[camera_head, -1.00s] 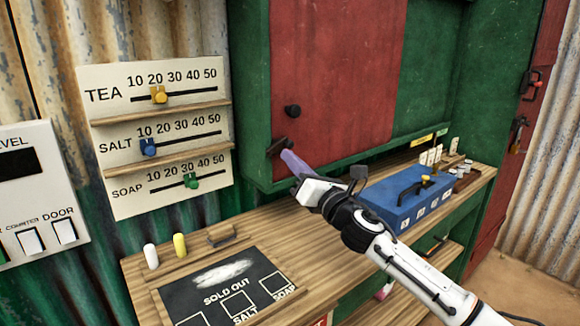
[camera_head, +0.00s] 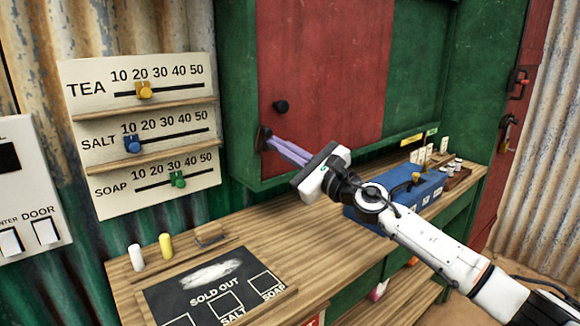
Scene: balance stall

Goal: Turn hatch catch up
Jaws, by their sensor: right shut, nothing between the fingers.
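The hatch is a red panel (camera_head: 325,75) in a green frame, with a round black knob (camera_head: 280,107) on it. The small dark hatch catch (camera_head: 263,136) sits at the panel's lower left edge, below the knob. It looks roughly upright, but its right side is partly hidden by the fingertips. My right gripper (camera_head: 271,143) has its purple fingers closed together, tips at the catch, with nothing between them. I cannot tell whether they touch it. My left gripper is not in view.
A wooden counter (camera_head: 225,240) runs below the hatch, with a blue box (camera_head: 410,205) behind my right arm. A price board (camera_head: 140,163) hangs on the left wall.

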